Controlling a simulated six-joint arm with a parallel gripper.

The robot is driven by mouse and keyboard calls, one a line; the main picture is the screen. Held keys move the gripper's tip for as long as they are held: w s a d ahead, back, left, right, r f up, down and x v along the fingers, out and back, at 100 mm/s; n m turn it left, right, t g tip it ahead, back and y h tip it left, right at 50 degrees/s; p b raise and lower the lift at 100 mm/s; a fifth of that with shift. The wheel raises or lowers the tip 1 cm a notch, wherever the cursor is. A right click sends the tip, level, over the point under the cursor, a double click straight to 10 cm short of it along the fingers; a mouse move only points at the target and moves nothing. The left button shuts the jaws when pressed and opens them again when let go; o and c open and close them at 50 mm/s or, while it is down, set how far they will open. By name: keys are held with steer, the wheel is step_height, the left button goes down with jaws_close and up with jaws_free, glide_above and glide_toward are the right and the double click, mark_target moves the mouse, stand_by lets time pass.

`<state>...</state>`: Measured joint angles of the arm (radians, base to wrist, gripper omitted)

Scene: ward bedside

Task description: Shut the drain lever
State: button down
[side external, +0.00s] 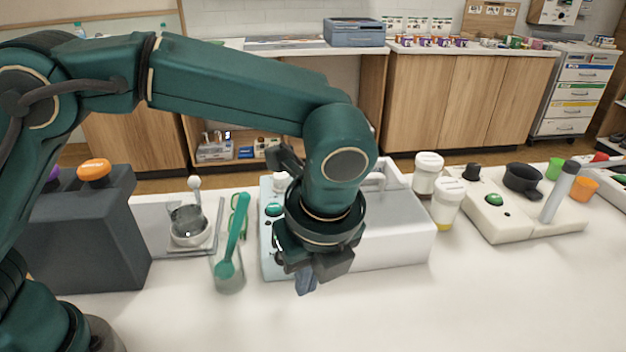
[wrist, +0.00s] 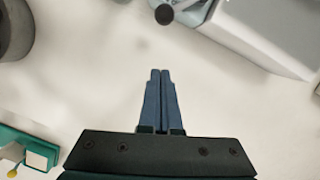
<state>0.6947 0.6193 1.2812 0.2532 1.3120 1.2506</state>
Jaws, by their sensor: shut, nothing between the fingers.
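The white basin (side external: 395,240) stands on the counter behind and right of my gripper in the side view. Its side also shows at the upper right of the wrist view (wrist: 255,42). A dark round knob (wrist: 164,14) on a grey part sits at the top edge of the wrist view beside the basin; it looks like the end of the drain lever, but its position is unclear. In the side view my arm hides that area. My gripper (wrist: 160,72) is shut and empty, its fingertips apart from the knob. It also shows low over the counter in the side view (side external: 306,281).
A glass with a green spoon (side external: 229,275) stands left of my gripper. A pale-blue panel with a green button (side external: 273,210) is behind it. Two white-lidded jars (side external: 446,203) stand right of the basin. The counter front (side external: 450,310) is clear.

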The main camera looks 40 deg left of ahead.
steer(key=x, duration=0.3)
steer(key=shift+a+f, duration=0.1)
steer(key=shift+a, duration=0.1)
steer(key=shift+w+a+r, duration=0.2)
steer(key=shift+w+a, duration=0.1)
steer(key=shift+a, duration=0.25)
steer(key=shift+w+a+r, duration=0.2)
steer(key=shift+w+a, duration=0.1)
steer(key=shift+a, duration=0.2)
steer(key=shift+w+a+r, duration=0.1)
steer(key=shift+w+a, duration=0.15)
steer(key=shift+a, duration=0.25)
